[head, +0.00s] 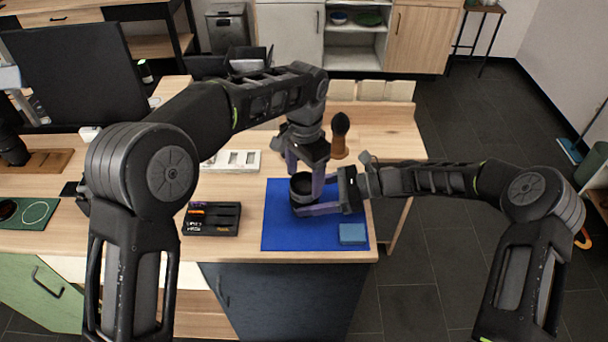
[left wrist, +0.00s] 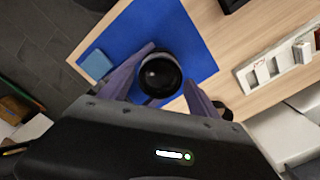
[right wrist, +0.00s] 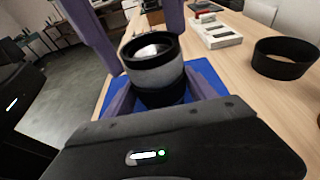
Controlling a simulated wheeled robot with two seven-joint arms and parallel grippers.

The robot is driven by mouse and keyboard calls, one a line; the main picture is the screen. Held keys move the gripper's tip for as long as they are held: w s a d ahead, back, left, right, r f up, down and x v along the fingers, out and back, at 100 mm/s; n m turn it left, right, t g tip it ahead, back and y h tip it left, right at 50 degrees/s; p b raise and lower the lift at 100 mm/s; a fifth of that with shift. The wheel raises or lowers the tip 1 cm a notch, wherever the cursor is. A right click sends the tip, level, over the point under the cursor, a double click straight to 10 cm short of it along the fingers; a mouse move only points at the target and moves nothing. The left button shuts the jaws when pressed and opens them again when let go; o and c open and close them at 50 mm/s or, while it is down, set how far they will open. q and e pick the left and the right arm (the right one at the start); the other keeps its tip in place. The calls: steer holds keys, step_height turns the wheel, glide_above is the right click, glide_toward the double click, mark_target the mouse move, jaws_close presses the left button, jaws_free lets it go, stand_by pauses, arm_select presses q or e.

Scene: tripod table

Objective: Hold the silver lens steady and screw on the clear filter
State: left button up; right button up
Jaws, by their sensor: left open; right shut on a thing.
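The silver lens (right wrist: 155,76) stands upright on the blue mat (head: 283,233), with a silver band and a black rim in the right wrist view. My right gripper (head: 312,200) comes in from the right and is shut on the lens low down. My left gripper (head: 305,175) points down from above, open, with its fingers on either side of the lens top. The left wrist view looks down on the lens's round dark glass (left wrist: 160,76). I cannot pick out the clear filter as a separate piece; whether it sits on the lens top is unclear.
A blue cloth block (head: 352,234) lies at the mat's front right corner. A brush (head: 340,136) stands behind the mat. A black ring (right wrist: 285,60) shows in the right wrist view.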

steer(key=shift+d+f, duration=0.1)
steer(key=shift+f, duration=0.05)
arm_select(q)
steer(key=n, duration=0.3)
steer(key=shift+c, duration=0.3)
steer(key=c, duration=1.4)
steer(key=shift+o, duration=0.2)
steer(key=shift+f, duration=0.1)
steer(key=shift+m, duration=1.5)
